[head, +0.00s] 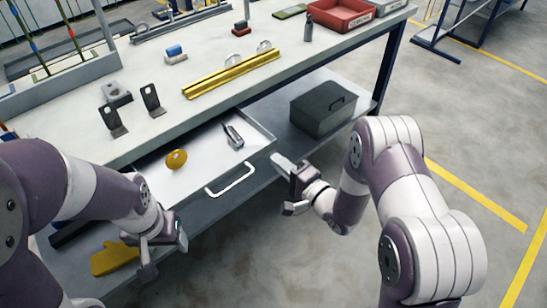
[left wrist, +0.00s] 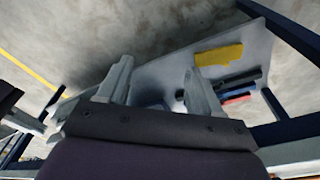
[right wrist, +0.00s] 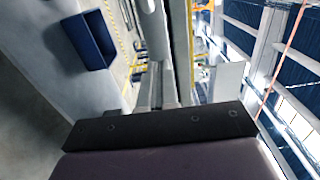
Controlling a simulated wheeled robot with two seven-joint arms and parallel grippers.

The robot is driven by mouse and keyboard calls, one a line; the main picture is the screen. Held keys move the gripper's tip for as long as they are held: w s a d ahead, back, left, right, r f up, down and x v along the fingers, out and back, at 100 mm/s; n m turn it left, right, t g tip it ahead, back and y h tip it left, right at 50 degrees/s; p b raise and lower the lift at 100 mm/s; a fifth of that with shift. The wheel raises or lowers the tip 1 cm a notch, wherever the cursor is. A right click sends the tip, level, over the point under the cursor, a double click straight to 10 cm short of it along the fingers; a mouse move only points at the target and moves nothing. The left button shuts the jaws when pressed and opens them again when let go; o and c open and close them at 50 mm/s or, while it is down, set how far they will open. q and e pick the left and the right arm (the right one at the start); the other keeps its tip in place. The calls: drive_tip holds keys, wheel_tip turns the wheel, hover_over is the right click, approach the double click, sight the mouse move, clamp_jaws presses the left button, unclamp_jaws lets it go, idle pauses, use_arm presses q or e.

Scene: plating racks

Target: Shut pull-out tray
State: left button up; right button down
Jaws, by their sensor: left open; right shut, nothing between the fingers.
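The pull-out tray (head: 205,150) is pulled out from under the workbench top. Its white bar handle (head: 232,182) is on the front panel. A yellow round object (head: 176,159) and a silver-and-black tool (head: 233,136) lie inside it. My right gripper (head: 280,161) is shut and empty near the tray's front right corner, right of the handle; I cannot tell whether it touches. Its closed fingers show in the right wrist view (right wrist: 158,85). My left gripper (head: 165,250) is open and empty, low and left in front of the tray; its spread fingers show in the left wrist view (left wrist: 158,85).
A dark box (head: 318,108) stands on the lower shelf right of the tray. A yellow glove (head: 114,258) lies on the lower shelf at left. The bench top (head: 160,80) holds black brackets (head: 152,100), a yellow rail (head: 232,74) and a red bin (head: 345,15). Floor at right is clear.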

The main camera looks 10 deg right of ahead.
sight(229, 123)
drive_tip(key=shift+x, duration=1.4)
drive_tip(key=shift+w+a, duration=0.4)
drive_tip(key=shift+w, duration=0.1)
drive_tip(key=b+x, duration=0.5)
drive_tip(key=x, duration=1.2)
drive_tip(key=shift+w+a+f, duration=0.15)
drive_tip(key=shift+w+a, duration=0.05)
drive_tip(key=shift+w, duration=0.1)
drive_tip(key=shift+w+a+b, duration=0.15)
drive_tip(key=shift+w+b, duration=0.1)
drive_tip(key=shift+b, duration=0.05)
drive_tip(key=shift+r, duration=0.4)
